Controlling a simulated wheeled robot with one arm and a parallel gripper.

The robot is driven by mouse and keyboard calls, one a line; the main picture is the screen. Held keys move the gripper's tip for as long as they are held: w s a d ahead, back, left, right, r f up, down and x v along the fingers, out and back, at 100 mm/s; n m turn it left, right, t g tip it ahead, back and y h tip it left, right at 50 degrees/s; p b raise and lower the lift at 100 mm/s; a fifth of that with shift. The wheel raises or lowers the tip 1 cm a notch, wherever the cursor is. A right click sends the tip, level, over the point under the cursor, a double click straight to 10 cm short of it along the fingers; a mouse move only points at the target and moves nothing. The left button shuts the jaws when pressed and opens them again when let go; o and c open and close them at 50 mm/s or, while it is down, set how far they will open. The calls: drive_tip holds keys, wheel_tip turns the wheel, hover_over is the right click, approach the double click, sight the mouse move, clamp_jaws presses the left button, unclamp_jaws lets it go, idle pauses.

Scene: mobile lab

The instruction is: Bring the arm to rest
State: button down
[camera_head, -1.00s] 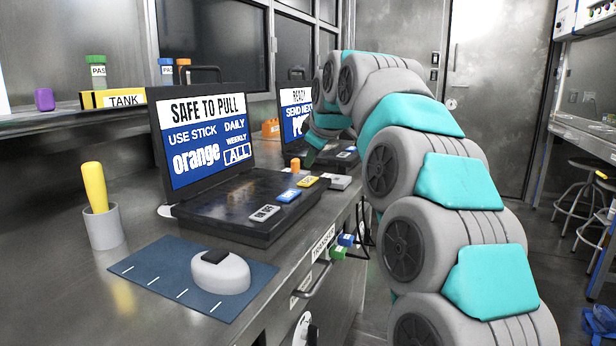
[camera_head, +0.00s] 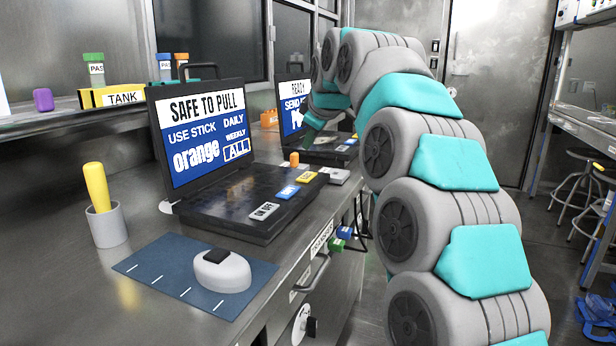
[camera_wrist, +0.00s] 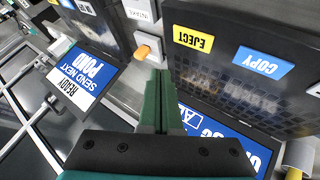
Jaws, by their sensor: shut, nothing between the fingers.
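My arm (camera_head: 420,190) stands along the right of the bench, folded over at the top so its end points down toward the second laptop. My gripper (camera_wrist: 160,85) shows in the wrist view as two green fingers lying together, with nothing between them.
The second laptop's screen (camera_head: 291,106) reads "READY" and stands behind the near one. An orange stick (camera_head: 294,159) stands at the near laptop's side. A mouse (camera_head: 221,271) lies on a blue mat (camera_head: 150,265). A grey cup (camera_head: 107,227) holds a yellow handle. Stools (camera_head: 590,190) stand at right.

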drive_tip(key=s+d+f+m+g+h, duration=0.1)
drive_tip(key=s+d+f+m+g, duration=0.2)
drive_tip(key=s+d+f, duration=0.3)
drive_tip(key=s+d+f+m+g+h, duration=0.1)
drive_tip(key=s+d+f+m+g, duration=0.3)
drive_tip(key=s+f, duration=1.2)
drive_tip(key=s+d+f+m+g+h, duration=0.1)
drive_tip(key=s+d+f+m+g, duration=0.2)
drive_tip(key=s, duration=2.6)
drive_tip(key=d+f+m, duration=0.3)
drive_tip(key=d+f, duration=0.3)
drive_tip(key=f, duration=0.2)
drive_tip(key=shift+d, duration=0.4)
